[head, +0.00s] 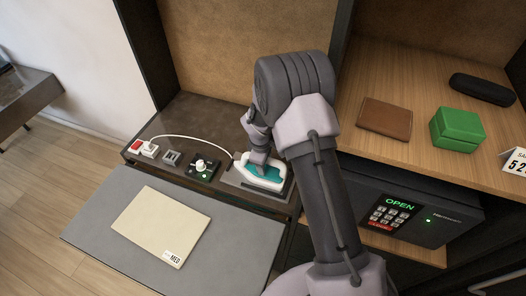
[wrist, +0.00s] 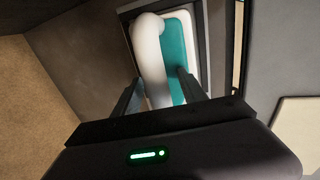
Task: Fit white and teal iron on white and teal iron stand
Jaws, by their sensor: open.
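The white and teal iron (head: 266,182) lies on its dark grey stand (head: 234,181) at the right end of the dark ledge. A white cord runs from it to the left. In the wrist view, the iron (wrist: 178,50) shows its teal body and white handle, with the stand's dark rim (wrist: 204,50) around it. My gripper (head: 258,160) is just above the iron. In the wrist view, my gripper (wrist: 158,88) is open, one finger on each side of the white handle. Whether the fingers touch the handle, and how fully the iron is seated, I cannot tell.
A red and white switch (head: 142,147), a grey rocker (head: 171,158) and a knob panel (head: 204,171) line the ledge. A beige folder (head: 160,225) lies on the grey board. A wallet (head: 385,118) and green box (head: 457,129) are on the right shelf, above a safe (head: 415,213).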

